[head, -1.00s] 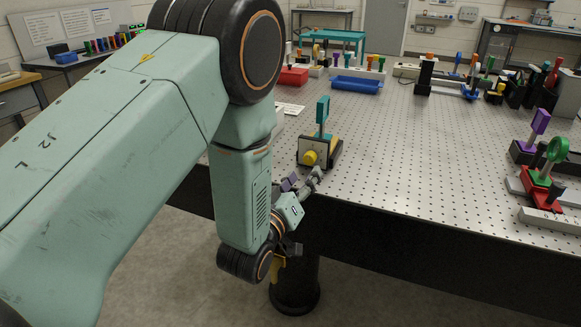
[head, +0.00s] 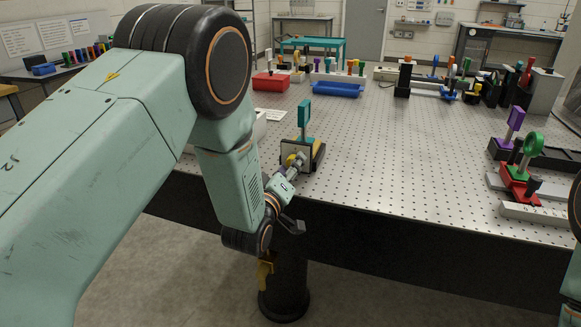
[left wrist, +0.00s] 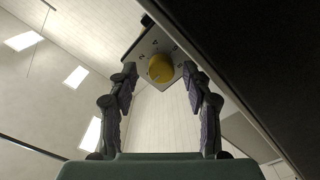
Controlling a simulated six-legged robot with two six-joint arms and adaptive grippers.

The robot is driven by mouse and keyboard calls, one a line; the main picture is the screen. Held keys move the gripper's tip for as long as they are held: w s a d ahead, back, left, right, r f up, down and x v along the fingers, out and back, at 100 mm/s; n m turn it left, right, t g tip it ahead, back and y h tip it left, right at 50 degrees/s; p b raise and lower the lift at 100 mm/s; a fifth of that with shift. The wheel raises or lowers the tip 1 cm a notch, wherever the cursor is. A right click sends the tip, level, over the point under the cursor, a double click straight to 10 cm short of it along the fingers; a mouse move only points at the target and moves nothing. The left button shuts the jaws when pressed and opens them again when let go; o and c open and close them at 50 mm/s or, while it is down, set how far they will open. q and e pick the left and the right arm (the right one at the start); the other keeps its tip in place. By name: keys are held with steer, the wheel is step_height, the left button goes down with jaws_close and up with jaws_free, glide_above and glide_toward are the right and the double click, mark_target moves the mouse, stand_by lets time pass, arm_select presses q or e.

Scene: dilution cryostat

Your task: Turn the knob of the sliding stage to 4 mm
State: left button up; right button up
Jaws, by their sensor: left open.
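The sliding stage (head: 318,155) stands at the near edge of the perforated table, with a teal upright piece (head: 304,113) on top. Its yellow knob (head: 290,159) faces me, partly hidden by my left gripper (head: 297,163). In the left wrist view the round yellow knob (left wrist: 160,68) sits on a pale dial plate (left wrist: 150,46) with dark marks that I cannot read surely. My left gripper (left wrist: 160,80) is open, one finger either side of the knob, with gaps showing between fingers and knob. My right gripper is not in view.
The perforated table (head: 400,150) is clear in the middle. A red bin (head: 270,82) and a blue tray (head: 336,90) lie at the back. A purple mount (head: 515,122) and a green ring mount (head: 533,146) stand at the right. The table's dark front side is close to my left forearm.

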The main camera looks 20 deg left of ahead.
arm_select(q)
steer(key=shift+w+a+f, duration=0.1)
steer(key=shift+w, duration=0.6)
steer(key=shift+c, duration=0.4)
jaws_close()
